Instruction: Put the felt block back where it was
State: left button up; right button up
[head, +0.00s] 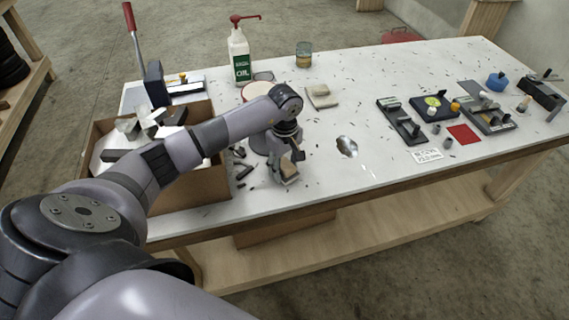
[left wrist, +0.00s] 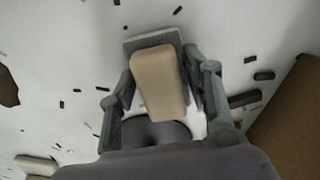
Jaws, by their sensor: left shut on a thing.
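The felt block (head: 287,172) has a tan body and a grey pad along one side. My left gripper (head: 291,160) is shut on it near the front edge of the white table (head: 330,182). In the left wrist view the tan body of the felt block (left wrist: 158,82) sits between the two fingers of my left gripper (left wrist: 162,84), with the grey pad at its far end. I cannot tell whether the block touches the table. My right gripper is not in view.
A cardboard box (head: 190,193) with metal offcuts stands left of the gripper. A white oil bottle (head: 239,58), a tin (head: 303,55) and a beige folded pad (head: 322,97) stand behind. A shiny puddle (head: 347,146) lies right. Dark scraps litter the top; tool trays (head: 402,122) stand farther right.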

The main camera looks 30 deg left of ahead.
aim_at(285, 163)
pick_arm(q)
jog(key=shift+f, duration=0.1)
jog(key=shift+f, duration=0.15)
jog(key=o, duration=0.6)
jog(key=shift+c, duration=0.2)
jog(key=o, duration=0.4)
jog(key=shift+o, duration=0.2)
jog(key=shift+r, duration=0.35)
notch_tip(285, 163, up, 12)
jog(key=b, duration=0.3)
jog(key=shift+f, duration=0.15)
